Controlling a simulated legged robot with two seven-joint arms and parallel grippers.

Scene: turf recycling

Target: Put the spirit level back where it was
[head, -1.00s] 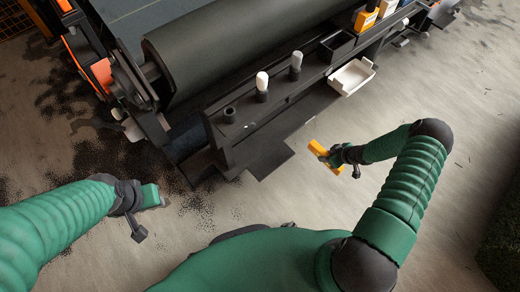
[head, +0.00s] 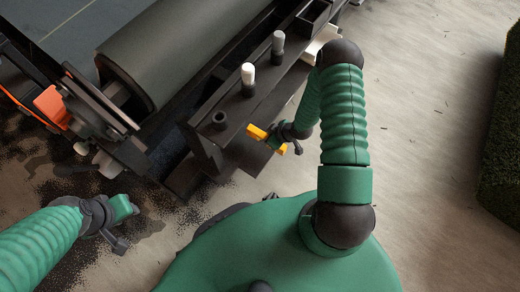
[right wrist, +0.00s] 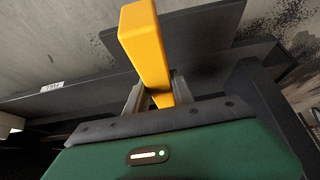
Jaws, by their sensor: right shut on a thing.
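The spirit level, a yellow bar (head: 257,132), is held by my right gripper (head: 270,139) just in front of the machine's dark rail. In the right wrist view the yellow bar (right wrist: 143,42) stands out between the two fingers of my right gripper (right wrist: 157,97), which are shut on it. The level's vial and markings are not visible. My left gripper (head: 124,212) is at the lower left, away from the level, with nothing visible in it; its jaw opening is unclear.
The dark rail (head: 235,108) carries an empty round holder (head: 219,120), a white-topped marker (head: 248,78) and a grey-topped one (head: 278,45). A black open box (head: 313,14) and a white tray (head: 321,38), partly behind my arm, are farther along. A big roller (head: 185,50) lies behind.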

